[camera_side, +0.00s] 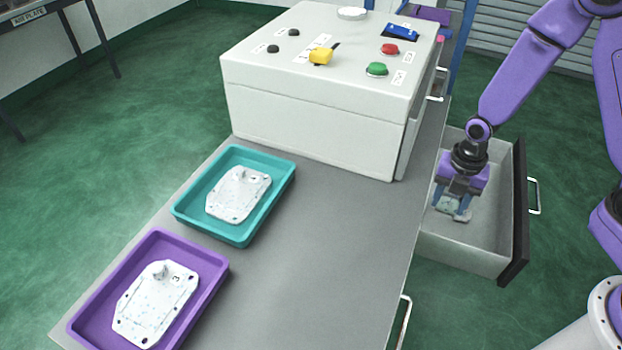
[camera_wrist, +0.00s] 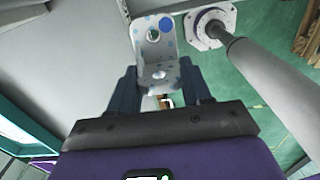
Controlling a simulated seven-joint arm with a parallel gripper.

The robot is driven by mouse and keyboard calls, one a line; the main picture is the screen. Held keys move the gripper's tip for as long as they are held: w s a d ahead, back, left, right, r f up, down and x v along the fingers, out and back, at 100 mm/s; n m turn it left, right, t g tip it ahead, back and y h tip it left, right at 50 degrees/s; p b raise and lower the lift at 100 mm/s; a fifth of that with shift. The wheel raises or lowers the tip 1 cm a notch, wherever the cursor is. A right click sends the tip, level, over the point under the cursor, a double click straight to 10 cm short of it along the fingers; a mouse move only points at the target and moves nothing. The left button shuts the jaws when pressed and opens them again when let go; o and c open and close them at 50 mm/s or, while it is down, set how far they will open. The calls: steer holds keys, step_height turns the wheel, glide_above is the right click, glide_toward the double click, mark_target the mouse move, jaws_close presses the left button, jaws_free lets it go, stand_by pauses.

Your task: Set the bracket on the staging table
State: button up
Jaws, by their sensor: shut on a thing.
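My gripper (camera_side: 457,190) points down inside the open drawer (camera_side: 463,253), to the right of the grey bench. It is shut on a bracket (camera_wrist: 155,45), a bent pale metal piece with bluish spots, a hole and a round blue mark. In the wrist view my gripper (camera_wrist: 160,75) has a finger on each side of the bracket's lower part. In the side view the bracket (camera_side: 462,214) is partly hidden by the fingers, low in the drawer; I cannot tell whether it touches the drawer floor. I cannot tell which surface is the staging table.
The grey bench (camera_side: 325,260) holds a teal tray (camera_side: 240,238) and a purple tray (camera_side: 215,290), each with a pale plate casting. A white control box (camera_side: 310,110) with buttons stands behind them. Another table (camera_side: 45,15), with a partly readable sign, is at top left. The bench front is clear.

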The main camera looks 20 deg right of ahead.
steer(key=s+a+r, duration=0.6)
steer(key=r, duration=0.2)
steer(key=w+a+f, duration=0.1)
steer(key=w+f, duration=0.2)
steer(key=w, duration=0.1)
steer(key=w+a+f, duration=0.2)
steer(key=w+f, duration=0.1)
steer(key=w+a+f, duration=0.2)
steer(key=w+f, duration=0.1)
steer(key=w, duration=0.1)
steer(key=shift+w+a, duration=0.25)
steer(key=shift+w, duration=0.05)
steer(key=shift+w+a+f, duration=0.2)
steer(key=shift+w+f, duration=0.25)
steer(key=shift+f, duration=1.6)
steer(key=shift+f, duration=0.15)
steer(key=o, duration=1.1)
